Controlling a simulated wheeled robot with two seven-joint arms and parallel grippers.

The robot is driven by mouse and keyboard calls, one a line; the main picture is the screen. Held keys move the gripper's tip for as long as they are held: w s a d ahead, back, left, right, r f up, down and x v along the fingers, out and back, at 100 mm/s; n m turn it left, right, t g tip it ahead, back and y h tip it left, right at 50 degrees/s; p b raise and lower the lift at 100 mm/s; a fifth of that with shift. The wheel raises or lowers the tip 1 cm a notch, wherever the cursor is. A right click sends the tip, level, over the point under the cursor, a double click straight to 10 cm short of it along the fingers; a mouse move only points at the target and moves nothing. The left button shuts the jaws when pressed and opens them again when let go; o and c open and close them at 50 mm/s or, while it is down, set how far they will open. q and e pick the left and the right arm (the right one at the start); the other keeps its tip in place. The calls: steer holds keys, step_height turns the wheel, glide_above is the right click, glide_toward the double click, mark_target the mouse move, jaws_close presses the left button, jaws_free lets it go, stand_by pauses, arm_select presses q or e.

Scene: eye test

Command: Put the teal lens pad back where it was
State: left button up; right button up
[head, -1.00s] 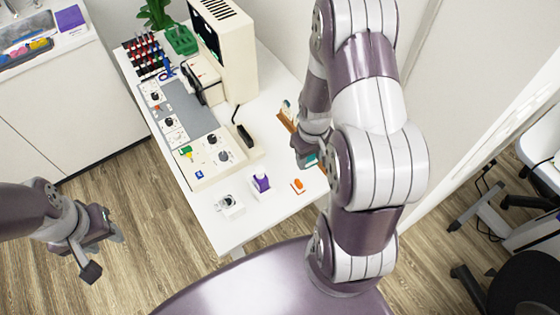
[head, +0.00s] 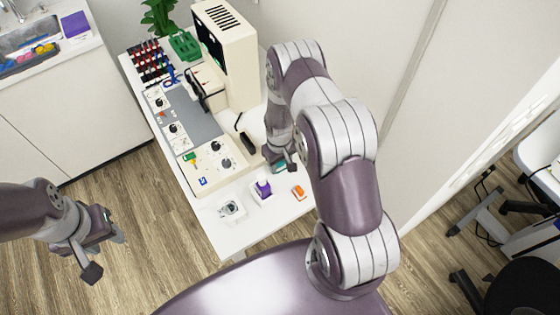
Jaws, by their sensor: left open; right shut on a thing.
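The teal lens pad (head: 280,168) shows as a small teal patch at the tip of my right gripper (head: 279,164), which is shut on it. The fingers and wrist hide most of the pad. The gripper is over the right part of the white table (head: 240,233), behind the small white box with a purple thing (head: 263,188). I cannot tell whether the pad touches the table. My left gripper (head: 104,258) is open and empty, over the floor left of the table.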

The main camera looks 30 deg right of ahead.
steer(key=shift+f, duration=0.15)
steer(key=o, duration=1)
steer(key=shift+r, duration=0.4)
step_height(320, 180, up, 16)
steer(key=s+a+b, duration=0.1)
steer(key=s+a, duration=0.1)
steer(key=shift+m+t, duration=0.4)
steer(key=shift+t, duration=0.3)
steer(key=s+a+r, duration=0.2)
steer(key=s+r, duration=0.1)
steer(key=s+a+r, duration=0.2)
steer(key=s+r, duration=0.1)
steer(key=s, duration=0.1)
steer(key=s+a+r, duration=0.2)
steer(key=s+r, duration=0.1)
steer(key=s, duration=0.1)
steer(key=shift+s+a+r, duration=0.1)
steer(key=shift+s+r, duration=0.1)
steer(key=shift+s, duration=0.05)
